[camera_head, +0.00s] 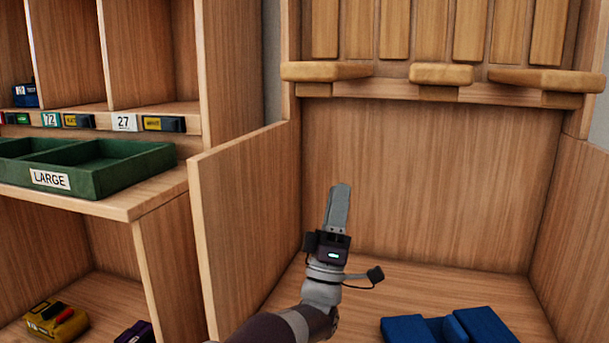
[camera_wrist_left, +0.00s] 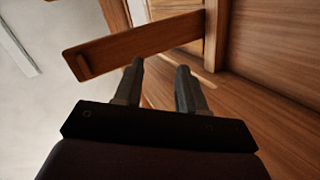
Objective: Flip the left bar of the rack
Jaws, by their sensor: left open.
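The rack is a wooden unit with a row of three light wooden bars along its upper part. The left bar (camera_head: 327,71) lies level, its left end reaching the rack's side post. The middle bar (camera_head: 440,75) and right bar (camera_head: 546,79) are to its right. My left gripper (camera_head: 338,190) points up, below the left bar and apart from it. In the left wrist view, the open, empty fingers (camera_wrist_left: 160,75) point towards a wooden bar (camera_wrist_left: 135,44), which seems to be the left one. Whether a fingertip touches it, I cannot tell. My right gripper is out of view.
A green tray (camera_head: 125,181) marked LARGE stands on the shelf at left. A wooden side panel (camera_head: 245,215) rises left of my arm. A blue object (camera_head: 408,330) lies on the rack's floor at lower right.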

